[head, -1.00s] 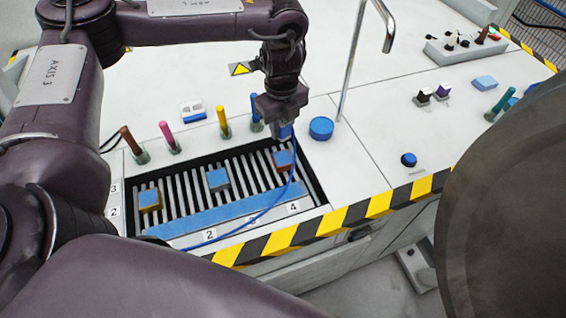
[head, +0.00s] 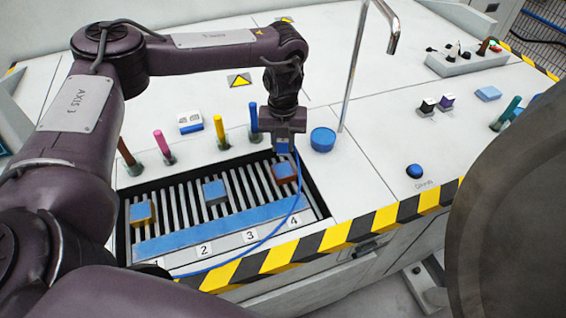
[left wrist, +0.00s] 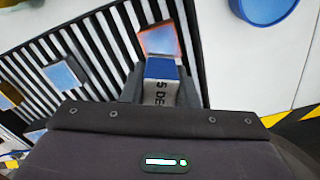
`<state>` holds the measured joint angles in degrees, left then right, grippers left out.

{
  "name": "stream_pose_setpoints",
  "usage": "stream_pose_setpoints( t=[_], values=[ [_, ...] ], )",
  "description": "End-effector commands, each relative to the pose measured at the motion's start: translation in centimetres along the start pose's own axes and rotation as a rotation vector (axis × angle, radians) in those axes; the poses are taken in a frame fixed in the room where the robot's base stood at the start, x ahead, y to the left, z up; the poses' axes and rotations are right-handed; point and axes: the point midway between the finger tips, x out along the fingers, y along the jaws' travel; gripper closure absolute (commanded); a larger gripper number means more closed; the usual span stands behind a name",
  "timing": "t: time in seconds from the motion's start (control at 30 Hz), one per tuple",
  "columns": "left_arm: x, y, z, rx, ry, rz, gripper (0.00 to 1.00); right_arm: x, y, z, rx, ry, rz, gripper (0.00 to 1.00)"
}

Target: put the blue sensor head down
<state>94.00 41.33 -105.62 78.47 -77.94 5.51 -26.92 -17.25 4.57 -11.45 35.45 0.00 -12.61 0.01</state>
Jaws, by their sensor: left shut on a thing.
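My left gripper (head: 284,138) points down above the far right part of the slatted tray (head: 319,190). It is shut on the blue sensor head (head: 284,148), whose blue cable loops down over the tray's front. In the left wrist view the sensor head (left wrist: 161,69) shows a blue end and a white body with dark lettering between the fingers. An orange-brown block with a blue top (head: 285,172) lies just in front of and below it. Whether they touch is hard to tell. My right gripper is not in view.
Two more blue-topped blocks, middle (head: 215,191) and left (head: 142,212), sit on the slats. Coloured upright pegs, including a blue one (head: 254,122), line the tray's back. A blue round cup (head: 323,139) and metal pole (head: 352,75) stand right of the gripper.

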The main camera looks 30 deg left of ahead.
Motion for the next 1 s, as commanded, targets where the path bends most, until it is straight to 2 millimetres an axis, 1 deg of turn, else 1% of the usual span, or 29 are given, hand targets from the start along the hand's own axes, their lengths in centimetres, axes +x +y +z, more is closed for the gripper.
stream_pose_setpoints(
  t=[0.03,0.1,0.27,0.53,0.63,0.87,0.97,1.0],
  values=[
    [1.0,0.0,0.0,0.0,0.001,0.002,0.98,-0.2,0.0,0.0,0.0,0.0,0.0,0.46],
    [2.1,0.0,0.0,0.0,0.0,0.001,0.98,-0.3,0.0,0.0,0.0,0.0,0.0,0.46],
    [3.5,-0.1,0.0,0.0,0.0,-0.001,0.98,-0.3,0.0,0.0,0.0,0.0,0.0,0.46],
    [7.1,-0.1,0.0,0.0,0.0,0.0,0.98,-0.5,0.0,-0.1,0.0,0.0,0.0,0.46],
    [7.7,-0.1,0.0,0.0,-0.001,-0.001,0.98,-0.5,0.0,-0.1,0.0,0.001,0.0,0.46],
    [7.7,-0.1,0.0,0.0,-0.001,-0.001,0.98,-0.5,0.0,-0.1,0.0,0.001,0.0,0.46],
    [8.0,-0.1,0.0,-0.001,-0.001,-0.001,0.98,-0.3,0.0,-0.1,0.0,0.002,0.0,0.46],
    [8.0,-0.1,0.0,-0.001,-0.001,-0.002,0.7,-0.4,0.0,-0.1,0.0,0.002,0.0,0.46]
  ],
)
